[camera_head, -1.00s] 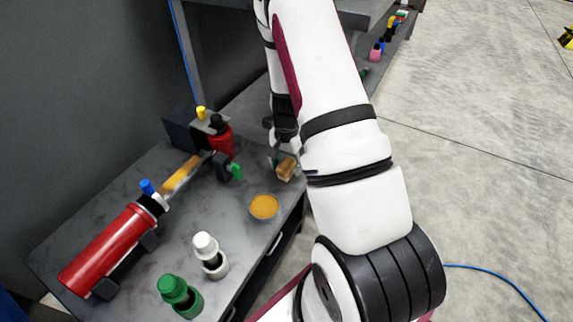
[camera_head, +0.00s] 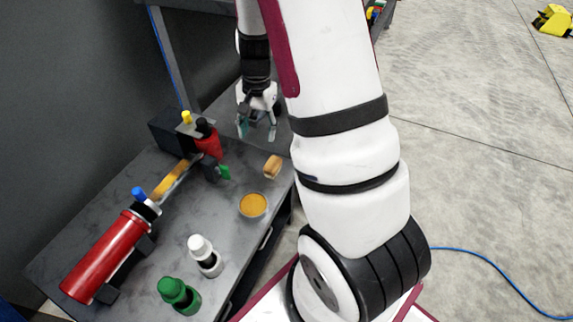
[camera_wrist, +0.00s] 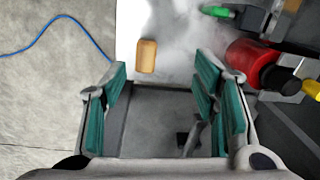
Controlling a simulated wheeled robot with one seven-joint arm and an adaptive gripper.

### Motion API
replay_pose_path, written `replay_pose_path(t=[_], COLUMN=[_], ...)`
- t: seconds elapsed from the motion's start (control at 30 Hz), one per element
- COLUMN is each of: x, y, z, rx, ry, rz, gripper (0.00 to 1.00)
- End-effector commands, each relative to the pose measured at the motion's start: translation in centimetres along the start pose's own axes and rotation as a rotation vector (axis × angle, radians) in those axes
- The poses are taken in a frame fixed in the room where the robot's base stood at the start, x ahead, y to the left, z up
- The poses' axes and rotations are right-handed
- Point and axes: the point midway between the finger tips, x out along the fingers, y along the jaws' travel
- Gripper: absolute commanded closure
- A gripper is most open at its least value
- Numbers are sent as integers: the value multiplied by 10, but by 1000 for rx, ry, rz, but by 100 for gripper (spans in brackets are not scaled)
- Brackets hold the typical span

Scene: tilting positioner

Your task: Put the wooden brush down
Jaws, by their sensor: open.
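The wooden brush (camera_head: 272,166) lies on the grey bench top near its right edge, seen in the head view as a small tan block. It also shows in the wrist view (camera_wrist: 147,56), beyond the fingertips and apart from them. My gripper (camera_head: 256,134) is open and empty, above the far part of the bench and behind the brush. In the wrist view its green-padded fingers (camera_wrist: 160,85) are spread wide with nothing between them.
A bowl of orange-yellow contents (camera_head: 253,205) stands in front of the brush. A shelf frame rises behind.

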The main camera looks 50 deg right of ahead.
Motion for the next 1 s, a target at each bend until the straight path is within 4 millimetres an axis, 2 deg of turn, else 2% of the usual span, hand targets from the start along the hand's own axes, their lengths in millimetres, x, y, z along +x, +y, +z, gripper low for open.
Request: replay_pose_path(t=[0.03,0.1,0.23,0.37,0.5,0.63,0.8,1.0], x=[-24,-52,-98,-138,-172,-195,-211,-215], y=[-7,-12,-10,3,27,58,106,149], z=[17,42,90,138,185,224,265,290], rx=[-52,-133,-283,-437,-600,-746,-919,-1048], ry=[-6,-23,-48,-60,-61,-48,-21,11], rz=[-24,-45,-70,-82,-81,-64,-24,27], gripper=[45,45,45,45,45,45,45,45])
